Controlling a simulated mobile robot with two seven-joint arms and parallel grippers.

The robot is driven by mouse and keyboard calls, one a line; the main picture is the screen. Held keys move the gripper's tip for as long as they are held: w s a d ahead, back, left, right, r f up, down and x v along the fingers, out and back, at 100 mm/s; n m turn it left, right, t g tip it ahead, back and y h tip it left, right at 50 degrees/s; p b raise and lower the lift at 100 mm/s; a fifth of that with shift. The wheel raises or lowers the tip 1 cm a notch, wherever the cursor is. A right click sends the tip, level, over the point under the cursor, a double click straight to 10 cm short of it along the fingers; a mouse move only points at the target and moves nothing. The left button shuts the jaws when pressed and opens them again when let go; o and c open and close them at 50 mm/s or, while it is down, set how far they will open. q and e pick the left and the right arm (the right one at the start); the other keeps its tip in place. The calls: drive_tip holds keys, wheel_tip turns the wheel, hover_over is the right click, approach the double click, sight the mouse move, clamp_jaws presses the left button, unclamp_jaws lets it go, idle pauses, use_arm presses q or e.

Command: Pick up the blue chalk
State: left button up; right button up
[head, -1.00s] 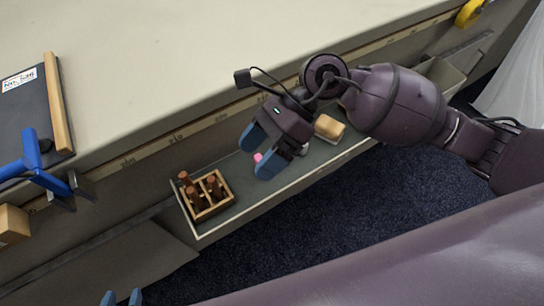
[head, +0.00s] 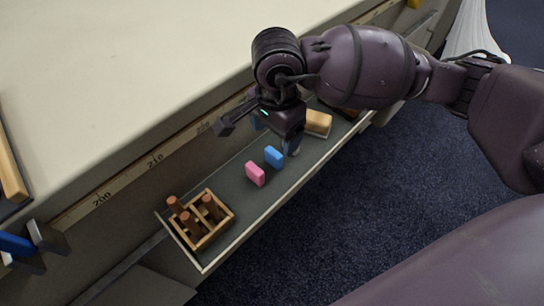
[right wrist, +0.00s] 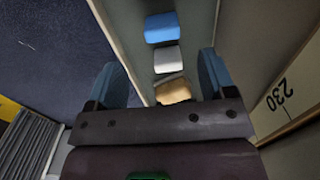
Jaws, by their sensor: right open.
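The blue chalk (head: 273,156) is a small block lying in the narrow grey tray along the table's side, just beyond a pink chalk (head: 255,173). My right gripper (head: 277,137) is open and empty, just past the blue chalk on the side away from the pink one. In the right wrist view the blue chalk (right wrist: 161,28) lies ahead of the open fingers (right wrist: 160,62). A white block (right wrist: 167,59) lies between the fingers in that picture, with a tan block (right wrist: 172,92) closer in. My left gripper is out of view.
A wooden rack (head: 204,222) with several brown pegs stands at the tray's near end. A wood-coloured block (head: 318,122) lies farther along. The tray's raised rim (head: 240,232) borders a drop to the dark floor. The table edge (head: 150,160) overlooks the tray.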

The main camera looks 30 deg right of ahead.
sight(274, 152)
wheel_tip(274, 152, down, 4)
drive_tip(key=shift+f+b, duration=0.1)
drive_tip(key=shift+b, duration=0.4)
drive_tip(key=shift+f, duration=0.2)
wheel_tip(274, 152, down, 4)
drive_tip(key=shift+a+r+b, duration=0.15)
drive_tip(key=shift+b, duration=0.75)
drive_tip(key=shift+w+f, duration=0.1)
drive_tip(key=shift+f, duration=0.3)
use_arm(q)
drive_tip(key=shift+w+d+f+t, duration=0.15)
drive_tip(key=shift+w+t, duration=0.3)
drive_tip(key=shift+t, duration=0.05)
use_arm(e)
drive_tip(key=shift+r, duration=0.15)
drive_tip(key=c, duration=1)
